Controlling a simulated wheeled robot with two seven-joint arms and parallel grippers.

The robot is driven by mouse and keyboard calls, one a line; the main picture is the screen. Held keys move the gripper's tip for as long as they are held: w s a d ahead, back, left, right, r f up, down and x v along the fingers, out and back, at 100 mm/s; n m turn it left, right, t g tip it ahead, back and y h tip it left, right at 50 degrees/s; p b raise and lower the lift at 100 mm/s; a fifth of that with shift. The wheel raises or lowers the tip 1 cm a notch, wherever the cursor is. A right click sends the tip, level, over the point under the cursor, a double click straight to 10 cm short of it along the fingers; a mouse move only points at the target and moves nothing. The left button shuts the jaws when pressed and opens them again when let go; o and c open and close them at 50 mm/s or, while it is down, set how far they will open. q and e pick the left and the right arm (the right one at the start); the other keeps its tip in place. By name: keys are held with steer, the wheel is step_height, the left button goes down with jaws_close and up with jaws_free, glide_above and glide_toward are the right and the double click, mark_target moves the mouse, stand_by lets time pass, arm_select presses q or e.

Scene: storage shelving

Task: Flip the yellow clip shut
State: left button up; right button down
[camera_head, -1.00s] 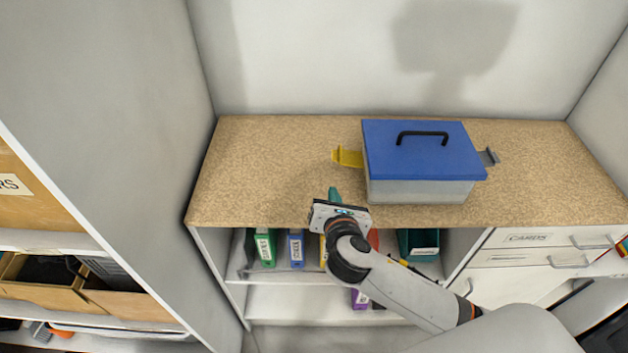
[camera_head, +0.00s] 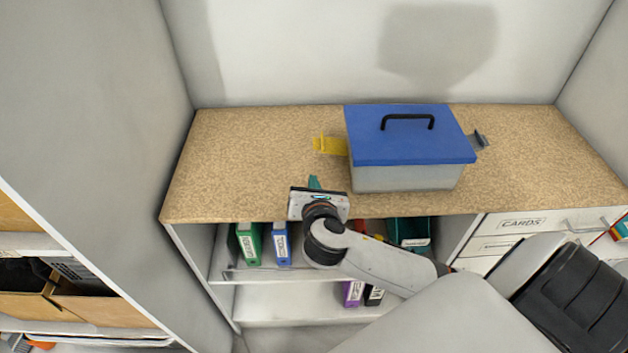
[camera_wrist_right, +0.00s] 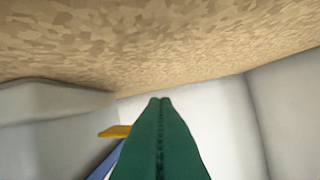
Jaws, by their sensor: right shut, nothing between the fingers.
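A yellow clip (camera_head: 329,145) sticks out flat from the left side of a grey box with a blue lid (camera_head: 400,130), swung open. It also shows in the right wrist view (camera_wrist_right: 116,131), with a strip of the blue lid behind it. My right gripper (camera_head: 314,183) is over the front edge of the worktop, in front of and a little left of the clip, apart from it. Its green fingers (camera_wrist_right: 160,105) are closed together and hold nothing. My left gripper is not in view.
The speckled worktop (camera_head: 240,165) is clear left of the box. Binders (camera_head: 282,245) stand on the shelf below. A tall grey panel (camera_head: 90,120) borders the left.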

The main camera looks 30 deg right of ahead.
mark_target(330, 143)
steer(key=x, duration=0.7)
steer(key=shift+w+d+r+p, duration=0.1)
steer(key=shift+d+r+p, duration=0.1)
steer(key=shift+p, duration=0.2)
steer(key=r, duration=0.1)
steer(key=r+p, duration=0.1)
steer(key=shift+s+d+r, duration=0.1)
steer(key=shift+s+r, duration=0.15)
steer(key=shift+r, duration=0.1)
steer(key=shift+s+d+r+p, duration=0.1)
steer(key=shift+s+r+p, duration=0.05)
steer(key=shift+r+p, duration=0.25)
